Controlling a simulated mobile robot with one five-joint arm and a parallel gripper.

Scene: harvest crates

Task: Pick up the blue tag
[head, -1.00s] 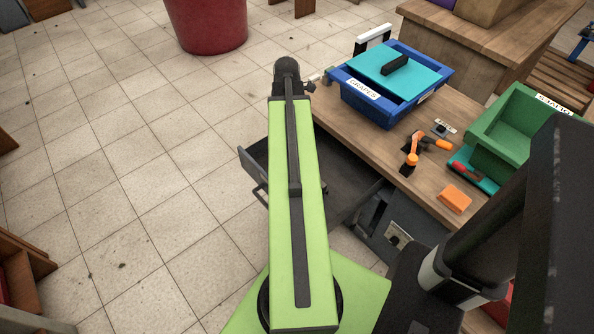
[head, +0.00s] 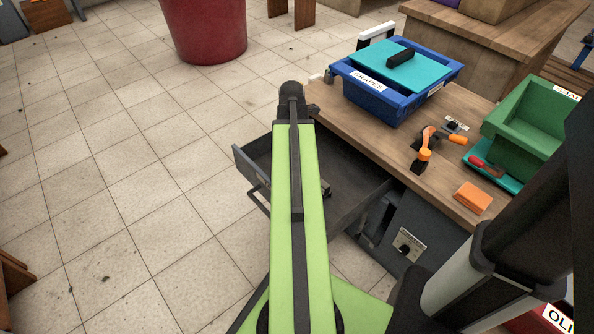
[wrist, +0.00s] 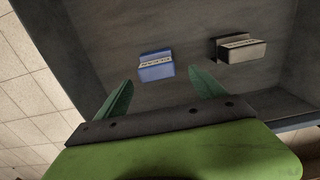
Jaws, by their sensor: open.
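The blue tag (wrist: 156,72) is a small blue block with a pale lettered strip. It lies on the dark floor of the open drawer (head: 345,207), a little left of centre in the wrist view. My gripper (wrist: 161,92) is open, its two green fingers spread with nothing between them. The tag shows just beyond the fingertips, between their lines, and looks apart from them. In the head view my green arm reaches over the drawer and hides the blue tag.
A dark block with a pale label (wrist: 240,50) lies right of the blue tag in the drawer. The drawer walls are close around. The wooden worktop (head: 390,155) holds a blue crate (head: 378,98), a green crate (head: 525,143) and an orange block (head: 473,198). Tiled floor is clear at left.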

